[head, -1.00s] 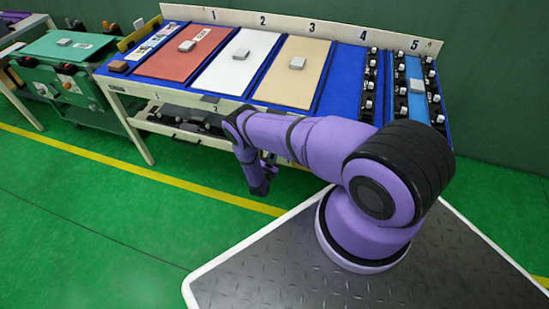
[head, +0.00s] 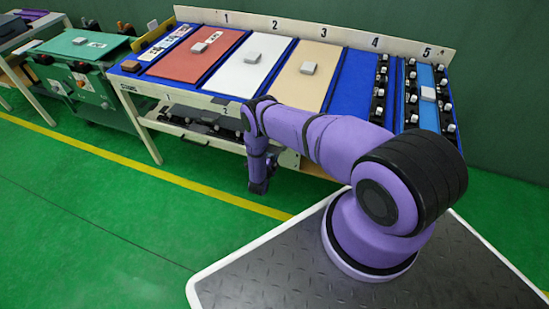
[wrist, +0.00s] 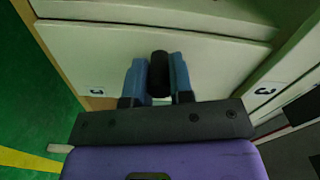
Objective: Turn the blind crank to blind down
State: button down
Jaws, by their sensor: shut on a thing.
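My gripper (wrist: 160,78) shows in the wrist view with its two blue fingers on either side of a black rounded handle (wrist: 160,66). It is shut on this handle, in front of a pale panel. The handle may be the grip of the blind crank; the rest of a crank is not clear. No blind can be made out in either view. In the head view my purple arm reaches to the front of the table, and the gripper's fingers and the handle cannot be made out there.
A blue-topped table (head: 355,82) carries red, white and beige panels under numbers 1 to 5, with rows of black clips at right. A lower shelf (head: 200,124) holds dark parts. A green cart (head: 82,75) stands left. The green floor in front is clear.

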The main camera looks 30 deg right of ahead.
aim_at(282, 149)
jog(key=m, duration=0.2)
jog(key=r+m, duration=0.1)
jog(key=shift+w+a+r+m, duration=0.15)
jog(key=shift+r+m, duration=0.05)
jog(key=shift+m, duration=0.2)
jog(key=r+m, duration=0.1)
jog(key=m, duration=0.2)
jog(key=shift+r+m, duration=0.2)
jog(key=shift+m, duration=0.1)
jog(key=m, duration=0.1)
jog(key=r+m, duration=0.1)
jog(key=m, duration=0.1)
jog(key=shift+s+r+m, duration=0.2)
jog(key=shift+m, duration=0.1)
jog(key=m, duration=0.2)
jog(key=r+m, duration=0.1)
jog(key=shift+s+d+m, duration=0.3)
jog(key=shift+d, duration=0.1)
jog(key=s+m, duration=0.1)
jog(key=m, duration=0.2)
jog(key=s+d+r+m, duration=0.1)
jog(key=m, duration=0.2)
jog(key=s+d+m, duration=0.1)
jog(key=m, duration=0.2)
jog(key=shift+d+r+m, duration=0.1)
jog(key=shift+r+m, duration=0.05)
jog(key=shift+m, duration=0.25)
jog(key=shift+s+d+m, duration=0.2)
jog(key=shift+s+m, duration=0.05)
jog(key=shift+m, duration=0.85)
